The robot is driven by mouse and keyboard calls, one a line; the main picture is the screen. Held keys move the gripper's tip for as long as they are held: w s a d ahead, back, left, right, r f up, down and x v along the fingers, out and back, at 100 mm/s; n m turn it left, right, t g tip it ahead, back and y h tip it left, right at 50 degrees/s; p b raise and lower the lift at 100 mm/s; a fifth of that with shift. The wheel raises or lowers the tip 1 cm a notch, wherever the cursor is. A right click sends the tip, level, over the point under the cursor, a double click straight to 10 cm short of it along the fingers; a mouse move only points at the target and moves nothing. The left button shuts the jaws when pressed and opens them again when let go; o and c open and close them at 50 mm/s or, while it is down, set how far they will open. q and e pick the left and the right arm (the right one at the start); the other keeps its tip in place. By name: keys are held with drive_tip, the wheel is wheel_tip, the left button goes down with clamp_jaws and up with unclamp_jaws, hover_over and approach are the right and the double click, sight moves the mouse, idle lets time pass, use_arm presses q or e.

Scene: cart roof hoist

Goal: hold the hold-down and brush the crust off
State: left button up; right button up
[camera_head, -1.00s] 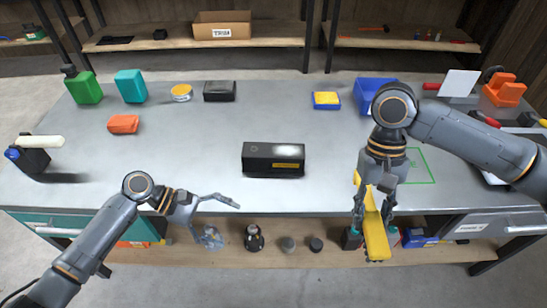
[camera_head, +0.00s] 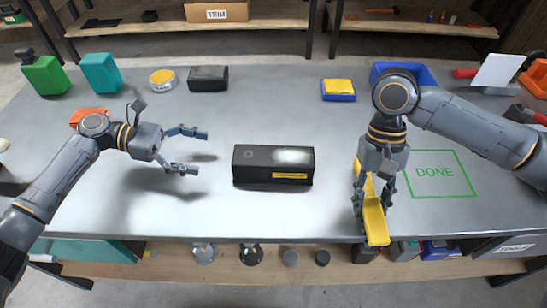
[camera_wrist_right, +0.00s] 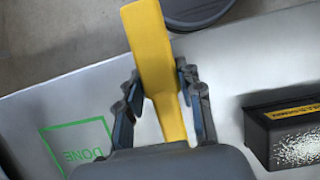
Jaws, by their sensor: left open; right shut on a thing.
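The hold-down appears to be the black block (camera_head: 262,169) with a yellow label, in the middle of the table; it also shows at the right edge of the right wrist view (camera_wrist_right: 262,135). A whitish crust patch (camera_head: 293,156) lies on its top, towards the right end. My left gripper (camera_head: 199,151) is open and empty, left of the block, fingers pointing towards it and apart from it. My right gripper (camera_head: 373,198) is shut on a long yellow tool (camera_head: 376,228), likely the brush, right of the block near the front edge. Its bristles are not visible.
A green DONE outline (camera_head: 435,172) is marked on the table (camera_head: 330,125) at right. A dark box (camera_head: 208,79), a yellow tin (camera_head: 162,79), a yellow-and-blue sponge (camera_head: 338,90) and a blue bin (camera_head: 425,72) stand behind. The table around the block is clear.

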sight(239, 160)
use_arm(q)
drive_tip(key=shift+s+d, duration=0.2)
drive_tip(key=shift+d, duration=0.15)
use_arm(e)
drive_tip(key=shift+s, duration=0.15)
use_arm(q)
drive_tip(key=b+x, duration=0.1)
drive_tip(key=x, duration=0.3)
drive_tip(key=shift+d+f, duration=0.15)
drive_tip(key=shift+d, duration=0.15)
use_arm(e)
drive_tip(key=shift+f, duration=0.7)
use_arm(q)
drive_tip(key=x, duration=0.1)
drive_tip(key=p+x, duration=0.1)
drive_tip(key=x, duration=0.1)
drive_tip(key=shift+d+r, duration=0.1)
drive_tip(key=shift+r, duration=0.15)
use_arm(e)
wheel_tip(239, 160, up, 2)
use_arm(q)
drive_tip(key=shift+d+f+p, duration=0.25)
drive_tip(key=shift+d+p, duration=0.2)
drive_tip(key=shift+d, duration=0.15)
use_arm(e)
drive_tip(key=shift+s+r, duration=0.1)
drive_tip(key=shift+r, duration=0.1)
use_arm(q)
drive_tip(key=shift+d+f, duration=0.15)
drive_tip(key=c, duration=0.8)
